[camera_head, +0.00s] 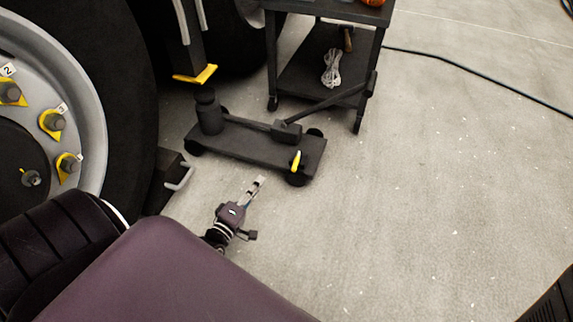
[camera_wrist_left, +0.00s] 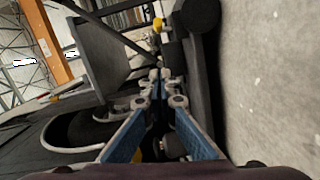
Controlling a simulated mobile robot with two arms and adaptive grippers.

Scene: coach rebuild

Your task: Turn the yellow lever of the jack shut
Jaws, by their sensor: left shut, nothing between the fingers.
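The jack (camera_head: 250,147) is a low dark trolley on wheels, standing on the floor beside the big wheel. Its yellow lever (camera_head: 296,161) sticks up at the near right end of the jack. In the left wrist view the yellow lever (camera_wrist_left: 158,24) shows small near the top, beyond the fingertips. My left gripper (camera_head: 258,183) is shut and empty, in front of the jack and to the left of the lever, apart from it. In the left wrist view its fingers (camera_wrist_left: 160,76) meet. My right gripper is not in view.
A large wheel (camera_head: 130,95) with yellow nut markers fills the left. A chock with a grey handle (camera_head: 180,177) lies left of my gripper. A black cart (camera_head: 318,75) stands behind the jack. A cable (camera_head: 470,76) crosses the floor. The floor at right is clear.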

